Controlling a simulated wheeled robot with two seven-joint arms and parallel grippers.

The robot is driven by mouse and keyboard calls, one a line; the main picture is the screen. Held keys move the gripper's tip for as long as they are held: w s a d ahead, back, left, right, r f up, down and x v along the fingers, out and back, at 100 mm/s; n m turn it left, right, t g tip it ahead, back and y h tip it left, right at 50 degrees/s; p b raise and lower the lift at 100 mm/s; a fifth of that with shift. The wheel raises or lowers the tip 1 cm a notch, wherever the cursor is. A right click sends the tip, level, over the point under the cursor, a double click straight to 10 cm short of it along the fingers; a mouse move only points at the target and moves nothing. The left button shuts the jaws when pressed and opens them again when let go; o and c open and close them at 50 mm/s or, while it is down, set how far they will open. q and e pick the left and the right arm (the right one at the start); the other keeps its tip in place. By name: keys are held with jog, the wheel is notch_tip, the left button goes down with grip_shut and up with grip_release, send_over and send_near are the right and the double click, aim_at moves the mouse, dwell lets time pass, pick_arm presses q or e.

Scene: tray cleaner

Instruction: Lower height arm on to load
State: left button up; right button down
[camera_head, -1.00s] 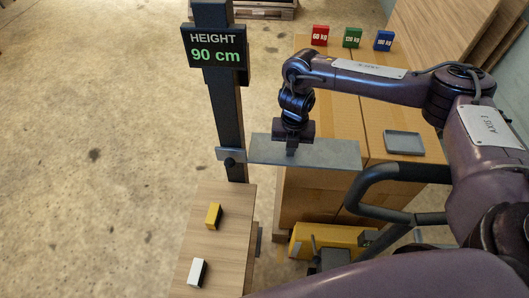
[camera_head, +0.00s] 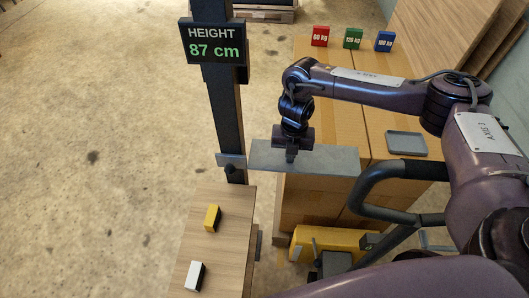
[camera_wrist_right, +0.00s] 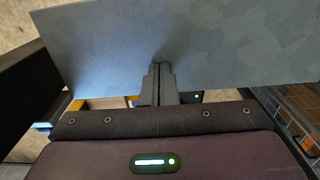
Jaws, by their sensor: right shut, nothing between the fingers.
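The height arm is a flat grey plate (camera_head: 335,160) that reaches right from a dark upright post (camera_head: 226,115). It extends over the near edge of the load, a stack of cardboard boxes (camera_head: 345,120). I cannot tell whether it touches the boxes. The display (camera_head: 214,44) on the post reads HEIGHT 87 cm. My right gripper (camera_head: 290,158) points down with its closed fingertips at the top of the plate, nothing between them. In the right wrist view the shut fingers (camera_wrist_right: 160,85) are against or very near the grey plate (camera_wrist_right: 230,45). My left gripper is not in view.
Red (camera_head: 320,36), green (camera_head: 353,38) and blue (camera_head: 385,41) weight blocks stand at the back. A grey tray (camera_head: 406,144) lies on the boxes. A wooden table (camera_head: 225,240) holds a yellow block (camera_head: 212,218) and a white block (camera_head: 194,275). A dark handle (camera_head: 375,205) curves near my right arm.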

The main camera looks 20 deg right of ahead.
jog(key=shift+f, duration=0.45)
jog(key=shift+r, duration=0.1)
notch_tip(320, 180, up, 8)
jog(key=p, duration=0.6)
dwell(0.5)
